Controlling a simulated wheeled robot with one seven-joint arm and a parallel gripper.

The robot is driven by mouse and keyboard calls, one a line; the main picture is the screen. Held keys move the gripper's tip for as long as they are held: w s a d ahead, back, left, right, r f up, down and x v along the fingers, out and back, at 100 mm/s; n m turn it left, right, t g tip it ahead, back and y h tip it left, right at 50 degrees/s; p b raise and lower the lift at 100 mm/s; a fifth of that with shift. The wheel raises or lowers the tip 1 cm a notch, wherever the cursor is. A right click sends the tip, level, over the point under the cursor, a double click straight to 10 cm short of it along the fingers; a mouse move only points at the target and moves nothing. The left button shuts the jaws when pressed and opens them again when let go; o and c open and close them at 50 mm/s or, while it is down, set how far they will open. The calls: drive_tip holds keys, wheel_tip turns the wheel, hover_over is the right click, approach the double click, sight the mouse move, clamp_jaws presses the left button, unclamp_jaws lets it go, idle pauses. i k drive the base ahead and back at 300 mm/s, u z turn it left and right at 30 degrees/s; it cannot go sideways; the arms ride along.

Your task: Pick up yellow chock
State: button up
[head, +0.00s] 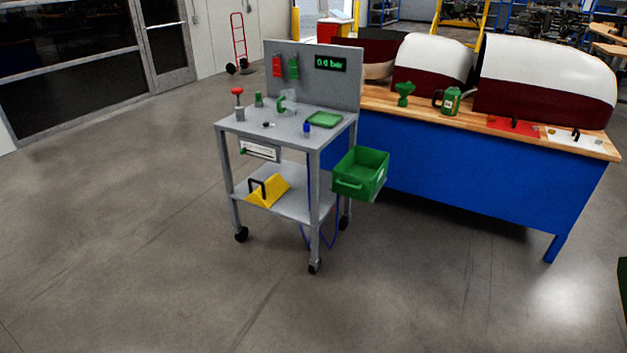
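The yellow chock (268,191) is a wedge-shaped block with a black handle on top. It sits on the lower shelf (298,205) of a grey wheeled cart, toward the shelf's left side. The cart's top stands above it, and the front of the shelf looks open. My gripper is not in view, so I cannot see whether it is open or shut.
The cart top (290,128) carries several small items. A green bin (361,172) hangs on its right side, and blue hoses hang below. A blue workbench (450,180) stands right of the cart. The floor (140,250) in front and left is clear.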

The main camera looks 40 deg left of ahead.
sight(268, 191)
drive_tip(key=u, duration=1.95)
